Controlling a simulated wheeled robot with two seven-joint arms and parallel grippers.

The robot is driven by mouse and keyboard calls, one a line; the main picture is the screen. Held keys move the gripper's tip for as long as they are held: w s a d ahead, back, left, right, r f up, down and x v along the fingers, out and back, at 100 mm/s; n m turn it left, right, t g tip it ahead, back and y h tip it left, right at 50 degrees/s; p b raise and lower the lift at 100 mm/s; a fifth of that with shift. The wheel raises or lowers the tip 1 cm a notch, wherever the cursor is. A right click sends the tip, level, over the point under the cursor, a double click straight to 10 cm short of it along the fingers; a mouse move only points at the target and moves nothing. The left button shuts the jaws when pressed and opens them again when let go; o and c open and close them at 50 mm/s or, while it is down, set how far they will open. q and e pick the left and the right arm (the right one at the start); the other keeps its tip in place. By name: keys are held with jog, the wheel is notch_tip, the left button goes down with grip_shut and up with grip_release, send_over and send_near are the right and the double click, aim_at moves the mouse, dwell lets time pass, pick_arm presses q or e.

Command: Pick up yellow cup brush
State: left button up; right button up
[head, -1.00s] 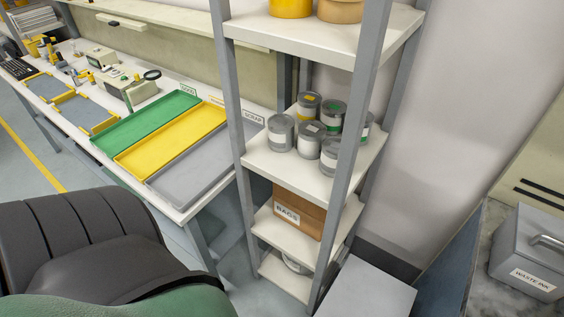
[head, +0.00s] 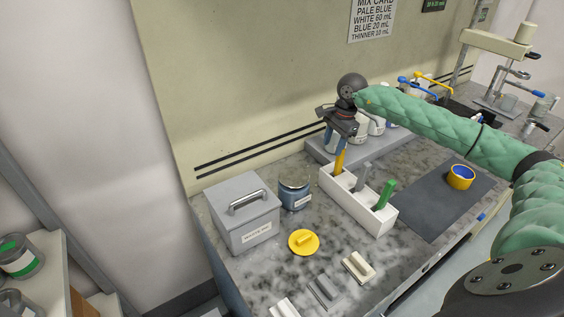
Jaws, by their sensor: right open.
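A white holder (head: 362,208) with slots stands on the speckled bench. A yellow handle (head: 340,161), which looks like the yellow cup brush, stands upright in its far left slot; its lower part is hidden in the holder. A grey handle (head: 362,176) and a green handle (head: 385,194) stand in the other slots. My right gripper (head: 336,142) is open, pointing down at the top of the yellow handle. Whether the fingers straddle the handle or only hang above it, I cannot tell. My left gripper is not in view.
A grey waste ink box (head: 242,212) and a dark blue can (head: 294,191) stand left of the holder. A round yellow lid-like piece (head: 303,242) and several small blocks lie in front. A yellow cup with blue inside (head: 461,177) stands on a dark mat (head: 425,213).

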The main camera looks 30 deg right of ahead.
aim_at(340, 158)
jog(key=d, duration=0.1)
jog(key=d+h, duration=0.1)
jog(key=d, duration=0.1)
jog(key=shift+s+d+r+g+h, duration=0.25)
jog(key=shift+s+g+h, duration=0.05)
jog(key=shift+s+g, duration=0.1)
jog(key=shift+s+d+f, duration=0.1)
jog(key=shift+s+d, duration=0.05)
jog(key=shift+s, duration=0.05)
jog(key=shift+f, duration=0.35)
jog(key=shift+w+f, duration=0.1)
jog(key=shift+f, duration=0.7)
jog(key=shift+w+f, duration=0.15)
jog(key=shift+f, duration=0.35)
jog(key=f, duration=0.3)
jog(key=shift+a+f, duration=0.15)
jog(key=shift+a, duration=0.15)
jog(key=shift+w+f, duration=0.1)
jog(key=shift+f, duration=0.35)
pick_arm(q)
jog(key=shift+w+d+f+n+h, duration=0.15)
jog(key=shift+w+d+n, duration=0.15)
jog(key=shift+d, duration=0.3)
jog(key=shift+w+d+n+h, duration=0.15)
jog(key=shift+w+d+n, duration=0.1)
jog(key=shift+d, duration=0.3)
pick_arm(e)
jog(key=shift+c, duration=0.4)
